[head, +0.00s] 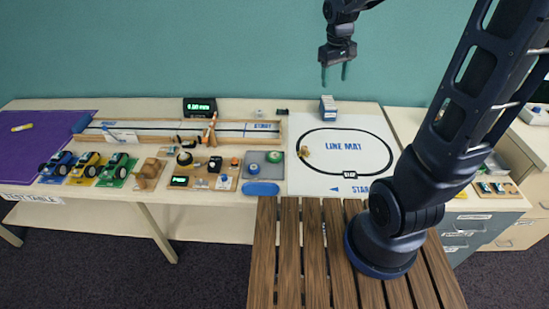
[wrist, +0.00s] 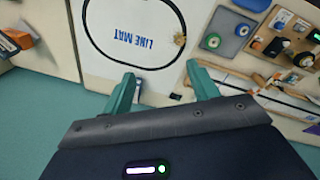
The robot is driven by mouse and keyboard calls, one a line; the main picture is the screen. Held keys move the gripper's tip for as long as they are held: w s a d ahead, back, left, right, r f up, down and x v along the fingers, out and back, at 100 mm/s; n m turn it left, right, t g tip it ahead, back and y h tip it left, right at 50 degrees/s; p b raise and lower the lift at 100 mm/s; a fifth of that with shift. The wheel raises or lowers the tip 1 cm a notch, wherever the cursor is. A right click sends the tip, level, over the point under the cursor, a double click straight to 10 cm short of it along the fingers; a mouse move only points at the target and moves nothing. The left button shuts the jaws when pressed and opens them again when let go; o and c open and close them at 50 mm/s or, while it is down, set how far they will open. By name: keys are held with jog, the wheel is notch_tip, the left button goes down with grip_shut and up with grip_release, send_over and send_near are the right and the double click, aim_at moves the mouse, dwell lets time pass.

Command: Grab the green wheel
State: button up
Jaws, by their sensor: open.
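The green wheel (head: 274,157) lies on a grey tray (head: 264,177) on the table, left of the line mat, toward the tray's back right. It also shows in the wrist view (wrist: 212,42), near the tray's lower left. A second, bluer wheel (head: 253,168) lies on the same tray, in front and to the left. My gripper (head: 334,73) is open and empty, high above the back of the table near the wall. It is up and to the right of the green wheel, well apart from it. In the wrist view its two teal fingers (wrist: 160,75) are spread.
The line mat (head: 318,178) lies right of the tray, with a small tan item (head: 304,151) on it. A board of parts (head: 222,184) and several toy cars stand left. A wooden track (head: 160,124) runs behind.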

jog(key=w+a+f+n+g+h, duration=0.15)
jog(key=w+a+f+n, duration=0.35)
jog(key=a+f, duration=0.7)
jog(key=n+g+h, duration=0.1)
jog(key=n+h, duration=0.1)
send_near(274, 153)
jog(key=shift+s+x, duration=0.15)
jog(key=shift+x, duration=1.4)
jog(key=shift+s+x, duration=0.2)
jog(key=shift+x, duration=1.4)
jog(key=shift+s+x, duration=0.15)
jog(key=shift+x, duration=1.4)
jog(key=shift+d+r, duration=0.1)
jog(key=c, duration=0.6)
jog(key=shift+n, duration=0.3)
jog(key=shift+r, duration=0.1)
